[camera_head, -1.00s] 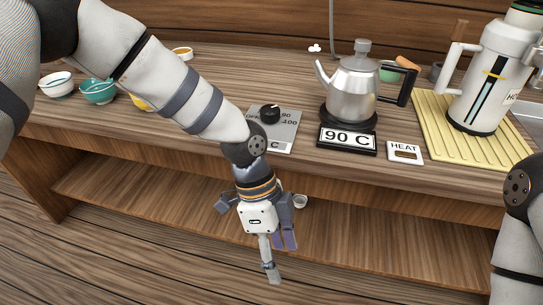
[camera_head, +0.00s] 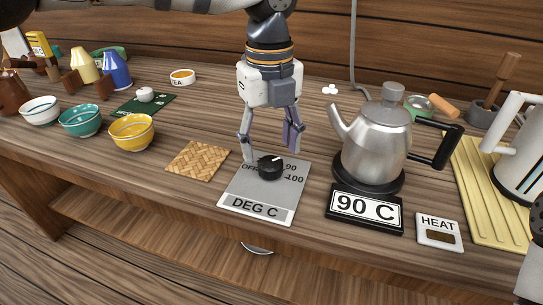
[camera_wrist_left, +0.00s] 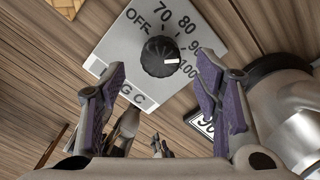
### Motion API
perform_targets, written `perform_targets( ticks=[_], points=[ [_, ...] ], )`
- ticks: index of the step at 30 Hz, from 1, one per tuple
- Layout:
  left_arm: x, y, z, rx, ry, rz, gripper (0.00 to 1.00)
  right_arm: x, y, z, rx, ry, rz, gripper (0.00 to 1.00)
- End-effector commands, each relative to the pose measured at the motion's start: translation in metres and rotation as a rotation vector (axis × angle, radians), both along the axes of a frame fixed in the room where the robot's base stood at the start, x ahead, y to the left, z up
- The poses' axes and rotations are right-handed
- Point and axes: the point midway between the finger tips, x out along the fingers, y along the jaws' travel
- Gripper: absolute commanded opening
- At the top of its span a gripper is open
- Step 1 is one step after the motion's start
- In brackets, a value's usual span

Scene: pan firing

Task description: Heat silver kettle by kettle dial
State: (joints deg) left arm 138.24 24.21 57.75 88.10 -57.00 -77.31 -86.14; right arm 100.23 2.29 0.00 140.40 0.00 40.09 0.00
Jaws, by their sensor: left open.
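The black kettle dial (camera_head: 271,168) sits on a grey plate (camera_head: 257,191) marked OFF, 90, 100 and DEG C. The dial also shows in the left wrist view (camera_wrist_left: 160,57), where its white mark faces the 90 and 100 side. My left gripper (camera_head: 271,148) points down over the dial, its open fingers on either side and apart from it. The silver kettle (camera_head: 377,141) stands upright on a round black base (camera_head: 368,178), right of the dial. A display (camera_head: 365,208) reads 90 C. My right gripper is out of view.
A HEAT switch panel (camera_head: 439,235) lies right of the display. A woven mat (camera_head: 197,161) and yellow bowl (camera_head: 132,132) are left of the dial. A yellow slatted board (camera_head: 478,195) with a white pot (camera_head: 523,160) is at right. The counter's front edge is close.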

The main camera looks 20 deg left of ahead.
Motion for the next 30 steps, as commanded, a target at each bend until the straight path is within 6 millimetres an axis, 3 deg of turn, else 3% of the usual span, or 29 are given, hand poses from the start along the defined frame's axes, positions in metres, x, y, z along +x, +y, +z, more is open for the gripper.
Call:
perform_targets(
  ticks=[3,6,16,22,30],
  points=[
    [-0.001,0.000,-0.024,-0.001,0.004,0.000,0.57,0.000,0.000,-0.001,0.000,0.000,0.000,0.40],
    [0.000,0.000,-0.036,-0.001,0.000,0.001,0.57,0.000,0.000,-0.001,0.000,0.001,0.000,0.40],
    [0.000,0.000,-0.042,-0.001,-0.002,0.001,0.57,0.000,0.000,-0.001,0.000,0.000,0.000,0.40],
    [0.000,0.000,-0.042,0.000,-0.001,0.001,0.12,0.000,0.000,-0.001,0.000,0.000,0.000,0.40],
    [0.000,0.000,-0.041,0.001,-0.003,0.016,0.09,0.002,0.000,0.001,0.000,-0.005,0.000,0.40]
  ],
)
